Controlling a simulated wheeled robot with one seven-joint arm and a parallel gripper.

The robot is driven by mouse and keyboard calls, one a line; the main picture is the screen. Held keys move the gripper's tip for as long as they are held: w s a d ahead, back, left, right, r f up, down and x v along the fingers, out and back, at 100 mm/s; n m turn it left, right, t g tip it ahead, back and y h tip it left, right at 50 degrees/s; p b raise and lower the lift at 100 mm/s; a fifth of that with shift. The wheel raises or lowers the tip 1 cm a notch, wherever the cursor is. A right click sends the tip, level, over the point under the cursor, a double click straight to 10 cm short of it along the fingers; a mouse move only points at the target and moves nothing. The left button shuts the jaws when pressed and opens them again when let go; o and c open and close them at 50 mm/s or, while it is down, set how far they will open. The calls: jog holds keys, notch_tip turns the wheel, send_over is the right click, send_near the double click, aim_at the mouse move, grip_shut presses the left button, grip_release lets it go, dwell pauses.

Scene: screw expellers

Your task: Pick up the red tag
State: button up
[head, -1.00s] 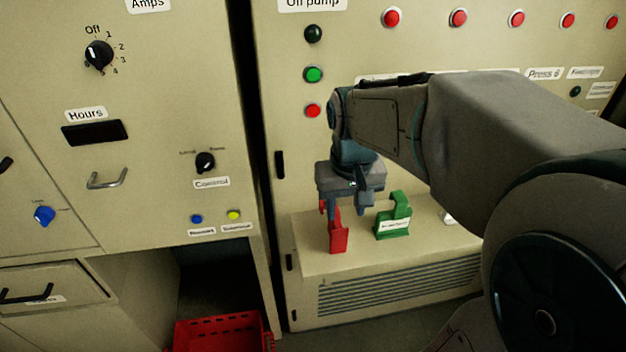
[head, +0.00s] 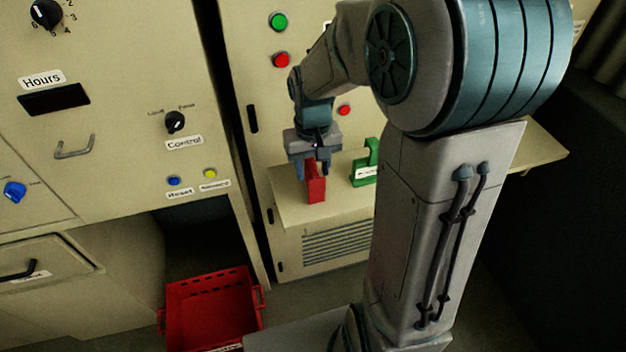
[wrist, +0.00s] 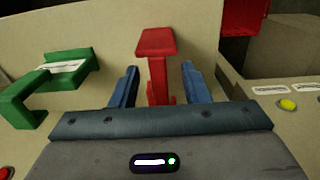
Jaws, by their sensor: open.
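The red tag (head: 316,186) stands upright on the beige ledge (head: 290,210) in front of the panel. In the wrist view the red tag (wrist: 157,45) rises between my two blue fingers, its flat wide end beyond the tips. My gripper (head: 310,170) is open and points down around the tag's upper part. In the wrist view my gripper (wrist: 159,78) has a finger on each side of the tag's narrow stem, with gaps visible on both sides. My fingers partly hide the tag's upper part in the head view.
A green tag (head: 366,165) with a white label stands on the ledge to the right; it also shows in the wrist view (wrist: 75,66). A red crate (head: 212,312) sits on the floor at lower left. Control panels with buttons rise behind and left.

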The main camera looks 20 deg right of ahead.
notch_tip(320, 180, down, 5)
jog(key=shift+r, duration=0.1)
grip_shut()
jog(key=shift+r, duration=0.1)
